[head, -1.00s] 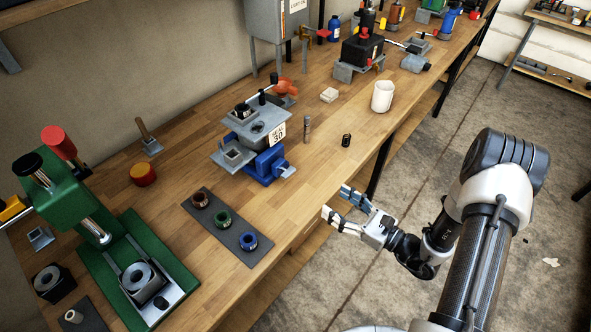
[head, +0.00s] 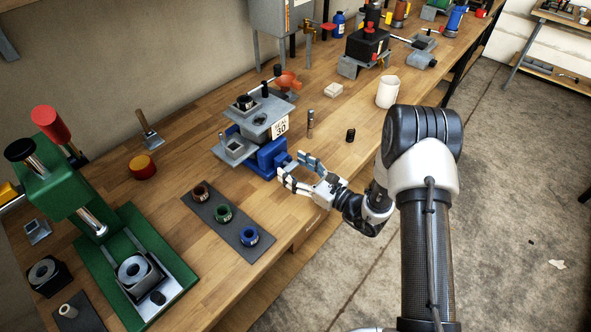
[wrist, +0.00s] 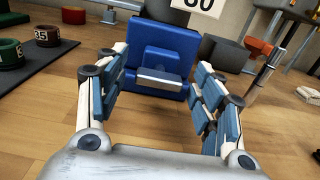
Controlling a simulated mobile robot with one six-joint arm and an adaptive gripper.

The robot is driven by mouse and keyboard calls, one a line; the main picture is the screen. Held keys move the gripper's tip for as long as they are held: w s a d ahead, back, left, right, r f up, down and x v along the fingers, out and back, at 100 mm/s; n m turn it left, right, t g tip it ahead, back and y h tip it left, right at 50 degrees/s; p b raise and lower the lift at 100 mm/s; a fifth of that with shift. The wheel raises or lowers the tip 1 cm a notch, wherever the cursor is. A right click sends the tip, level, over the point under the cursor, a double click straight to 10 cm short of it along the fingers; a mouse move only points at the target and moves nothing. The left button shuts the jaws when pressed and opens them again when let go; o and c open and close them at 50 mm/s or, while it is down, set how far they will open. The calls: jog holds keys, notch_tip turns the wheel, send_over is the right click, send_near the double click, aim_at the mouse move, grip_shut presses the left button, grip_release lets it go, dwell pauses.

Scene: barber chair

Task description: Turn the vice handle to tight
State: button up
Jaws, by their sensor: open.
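The blue vice (head: 266,160) stands near the front edge of the wooden bench, under a grey plate assembly with a card marked 30. The wrist view shows the blue vice (wrist: 160,50) straight ahead. A short grey bar (wrist: 160,80) crosses its front low down, probably the handle. My gripper (head: 297,170) is open, with its fingers reaching over the bench edge towards the front of the vice. In the wrist view the open fingers (wrist: 160,90) stand left and right of the bar, with nothing held. Whether they touch it I cannot tell. In the head view my fingers partly hide the bar.
A dark mat (head: 228,218) with several coloured rings lies left of my gripper. A small metal cylinder (head: 310,123), a black cylinder (head: 350,135) and a white cup (head: 387,92) stand to the right. A green press (head: 130,265) stands at the left.

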jog(key=shift+c, duration=0.2)
jog(key=c, duration=1)
jog(key=shift+m, duration=0.4)
jog(key=shift+c, duration=0.2)
jog(key=m+p, duration=0.1)
jog(key=m, duration=0.2)
jog(key=shift+m, duration=0.3)
jog(key=m+p, duration=0.1)
jog(key=m, duration=0.3)
jog(key=shift+w+d+m+p, duration=0.1)
jog(key=shift+m+p, duration=0.2)
jog(key=shift+p, duration=0.1)
jog(key=m+p, duration=0.1)
jog(key=m, duration=0.3)
jog(key=shift+f+m, duration=0.1)
jog(key=shift+m, duration=0.2)
jog(key=shift+f+m+p, duration=0.1)
jog(key=shift+m+p, duration=0.35)
jog(key=shift+m, duration=1.75)
jog(key=shift+o, duration=0.2)
